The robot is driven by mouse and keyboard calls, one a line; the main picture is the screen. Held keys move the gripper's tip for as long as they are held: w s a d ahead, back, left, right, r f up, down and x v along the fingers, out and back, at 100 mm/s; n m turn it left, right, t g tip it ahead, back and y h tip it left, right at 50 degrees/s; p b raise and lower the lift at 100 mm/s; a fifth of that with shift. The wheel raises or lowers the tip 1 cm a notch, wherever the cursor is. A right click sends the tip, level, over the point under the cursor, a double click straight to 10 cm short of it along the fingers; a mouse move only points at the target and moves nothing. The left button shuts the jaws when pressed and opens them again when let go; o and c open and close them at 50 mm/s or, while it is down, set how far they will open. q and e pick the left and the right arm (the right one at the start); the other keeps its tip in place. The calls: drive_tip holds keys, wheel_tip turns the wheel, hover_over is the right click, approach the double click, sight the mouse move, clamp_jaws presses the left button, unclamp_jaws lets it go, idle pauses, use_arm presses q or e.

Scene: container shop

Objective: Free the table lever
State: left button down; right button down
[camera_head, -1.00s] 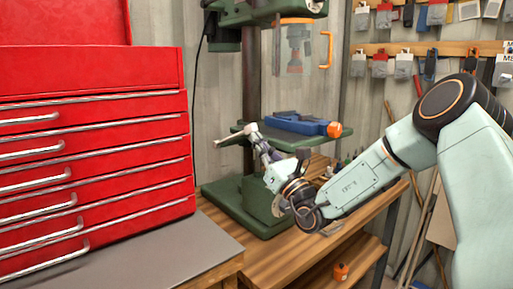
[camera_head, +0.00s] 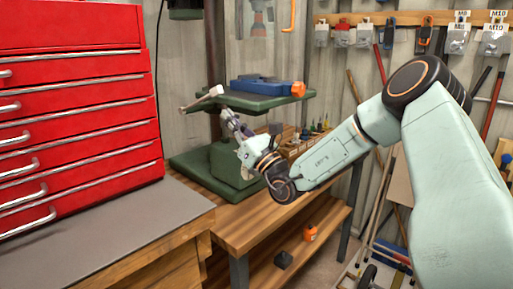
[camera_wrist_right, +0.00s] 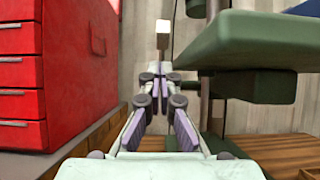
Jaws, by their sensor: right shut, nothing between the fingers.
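The table lever (camera_head: 202,98) is a pale rod with a light block at its right end. It sticks out at the left side of the green drill-press table (camera_head: 262,102). My right gripper (camera_head: 229,115) is just below and right of the block, its fingers shut and empty. In the right wrist view the lever's block (camera_wrist_right: 162,27) stands straight beyond the closed fingertips (camera_wrist_right: 159,70), and its lower part is hidden behind them. I cannot tell whether the fingers touch the lever. My left gripper is not in view.
A blue vise (camera_head: 262,86) with an orange end sits on the drill-press table. A red tool chest (camera_head: 80,110) stands at the left. The wooden bench (camera_head: 240,222) and the press's green base (camera_head: 212,178) lie below my arm. Tools hang on the back wall.

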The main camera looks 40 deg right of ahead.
drive_tip(key=s+f+p, duration=0.3)
drive_tip(key=s+p, duration=0.2)
drive_tip(key=s, duration=0.4)
drive_tip(key=shift+d+f+p, duration=0.15)
drive_tip(key=shift+d+p, duration=0.2)
drive_tip(key=shift+s+f, duration=0.1)
drive_tip(key=shift+s, duration=0.05)
